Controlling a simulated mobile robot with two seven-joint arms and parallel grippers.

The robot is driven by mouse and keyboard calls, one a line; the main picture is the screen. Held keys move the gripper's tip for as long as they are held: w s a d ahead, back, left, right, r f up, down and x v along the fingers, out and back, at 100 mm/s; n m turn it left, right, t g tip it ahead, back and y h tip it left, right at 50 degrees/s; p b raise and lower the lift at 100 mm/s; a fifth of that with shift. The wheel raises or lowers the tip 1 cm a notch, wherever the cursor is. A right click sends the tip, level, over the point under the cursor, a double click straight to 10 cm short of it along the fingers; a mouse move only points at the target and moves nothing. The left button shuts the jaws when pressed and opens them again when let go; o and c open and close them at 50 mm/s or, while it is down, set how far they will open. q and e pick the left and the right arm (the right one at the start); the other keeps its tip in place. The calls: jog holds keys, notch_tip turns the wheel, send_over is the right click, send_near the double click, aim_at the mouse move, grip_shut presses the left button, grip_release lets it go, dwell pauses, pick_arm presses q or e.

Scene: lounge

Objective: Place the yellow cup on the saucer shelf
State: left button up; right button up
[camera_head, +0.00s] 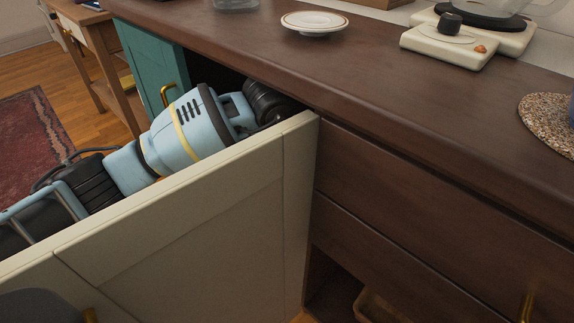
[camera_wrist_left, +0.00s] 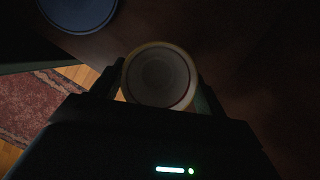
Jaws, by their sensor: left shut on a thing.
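In the left wrist view, a round cup (camera_wrist_left: 160,78) is seen from above, with a pale inside and a yellowish rim. My left gripper (camera_wrist_left: 158,90) is shut on it, one dark finger on each side. A blue-grey round dish (camera_wrist_left: 77,10) lies at the top left of that view, apart from the cup. In the head view my left arm reaches over the cream door into the dark cabinet opening; the fingers and cup are hidden there. My right gripper is not in view.
The open cream cabinet door (camera_head: 200,225) stands in front of my left arm. A teal door (camera_head: 150,65) is open behind it. The brown counter (camera_head: 400,110) overhangs the opening and carries a white saucer (camera_head: 314,22), a scale (camera_head: 465,42) and a speckled mat (camera_head: 545,115).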

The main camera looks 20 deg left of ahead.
pick_arm(q)
notch_tip(320, 180, down, 4)
jog(key=shift+r+b, duration=0.2)
jog(key=shift+b, duration=0.45)
jog(key=shift+w+d+f+b, duration=0.1)
jog(key=shift+w+f+b, duration=0.15)
jog(key=shift+f+b, duration=0.15)
jog(key=shift+r, duration=0.2)
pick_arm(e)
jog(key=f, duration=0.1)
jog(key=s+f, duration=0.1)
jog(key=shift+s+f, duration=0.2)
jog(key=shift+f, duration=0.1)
pick_arm(q)
jog(key=shift+f, duration=0.1)
jog(key=o, duration=0.7)
jog(key=shift+f, duration=0.1)
jog(key=o, duration=0.4)
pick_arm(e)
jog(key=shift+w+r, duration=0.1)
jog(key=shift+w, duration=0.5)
